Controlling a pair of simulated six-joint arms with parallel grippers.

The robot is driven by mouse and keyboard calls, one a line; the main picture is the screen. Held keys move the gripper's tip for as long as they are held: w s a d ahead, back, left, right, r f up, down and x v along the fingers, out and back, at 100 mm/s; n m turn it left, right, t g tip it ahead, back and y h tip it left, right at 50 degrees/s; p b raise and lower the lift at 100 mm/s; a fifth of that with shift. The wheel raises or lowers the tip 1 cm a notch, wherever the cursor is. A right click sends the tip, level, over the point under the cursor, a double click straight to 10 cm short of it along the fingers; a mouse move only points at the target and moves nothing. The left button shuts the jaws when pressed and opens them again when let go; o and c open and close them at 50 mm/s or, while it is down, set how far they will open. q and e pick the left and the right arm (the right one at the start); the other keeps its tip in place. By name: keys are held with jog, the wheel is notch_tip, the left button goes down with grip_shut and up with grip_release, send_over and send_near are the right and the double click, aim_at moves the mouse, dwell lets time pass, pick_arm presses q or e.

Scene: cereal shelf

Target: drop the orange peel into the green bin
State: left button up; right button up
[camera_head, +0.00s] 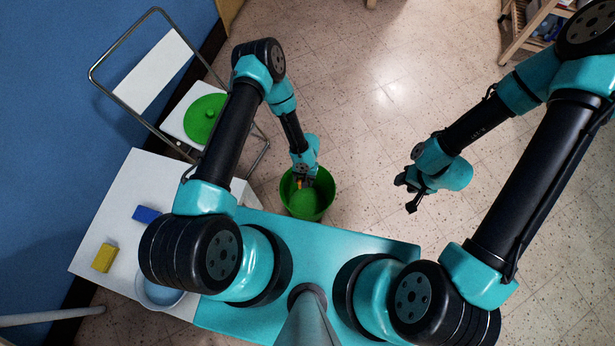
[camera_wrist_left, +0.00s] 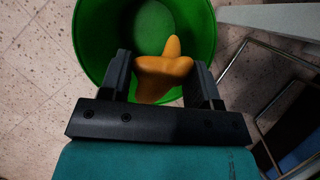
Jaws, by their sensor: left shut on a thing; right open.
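The orange peel (camera_wrist_left: 160,72) is between the fingers of my left gripper (camera_wrist_left: 160,78), which is shut on it. In the left wrist view the peel shows against the inside of the green bin (camera_wrist_left: 92,40). In the head view the green bin (camera_head: 312,206) stands on the floor at the centre, and my left gripper (camera_head: 304,181) is over its opening. The peel is only a small orange patch there, mostly hidden by the gripper. How far it is above the bin floor I cannot tell. My right gripper (camera_head: 405,195) is open and empty above the floor to the right.
A green round lid (camera_head: 203,118) lies on a folding chair (camera_head: 152,72) at the left. A white table (camera_head: 120,200) holds a blue block (camera_head: 146,214), a yellow block (camera_head: 104,257) and a bowl (camera_head: 160,293). A wooden shelf (camera_head: 520,40) stands at the top right. The floor between is clear.

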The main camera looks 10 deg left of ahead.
pick_arm(q)
jog(key=shift+f, duration=0.15)
jog(key=shift+f, duration=2.9)
jog(key=o, duration=1)
jog(key=shift+r, duration=0.1)
jog(key=v, duration=1.7)
jog(key=shift+r, duration=0.2)
